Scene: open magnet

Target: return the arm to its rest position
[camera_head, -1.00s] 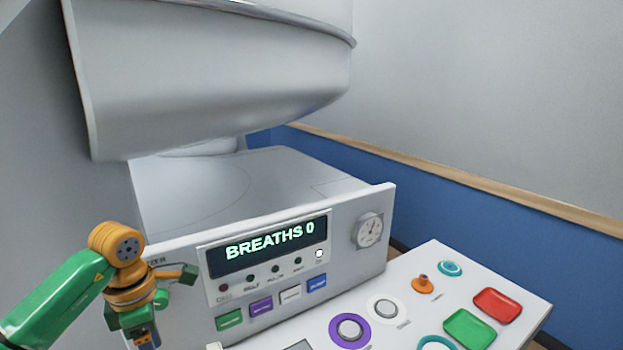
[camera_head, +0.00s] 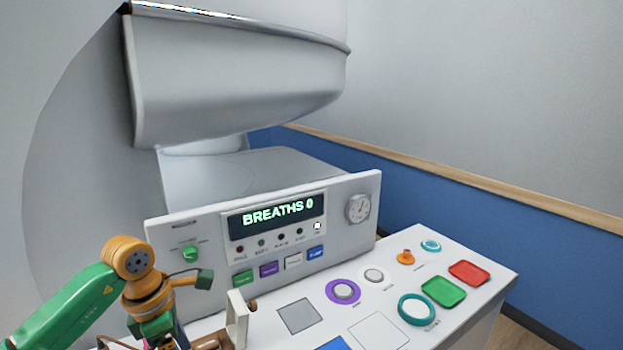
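My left arm (camera_head: 150,285), green and orange, comes in from the lower left in front of the machine's console. Its wrist hangs down at the lower left, and a short link with a dark green end sticks out to the right. The fingers of my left gripper cannot be made out at the bottom edge, so its opening does not show. My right arm and gripper are not in view.
The white console's display (camera_head: 278,214) reads "BREATHS 0". A green knob (camera_head: 190,254) is on its left, a dial (camera_head: 359,208) on its right. A white upright piece (camera_head: 237,318) stands near the arm. The desk holds a green tray (camera_head: 443,291), a red tray (camera_head: 469,273) and a teal ring (camera_head: 416,309).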

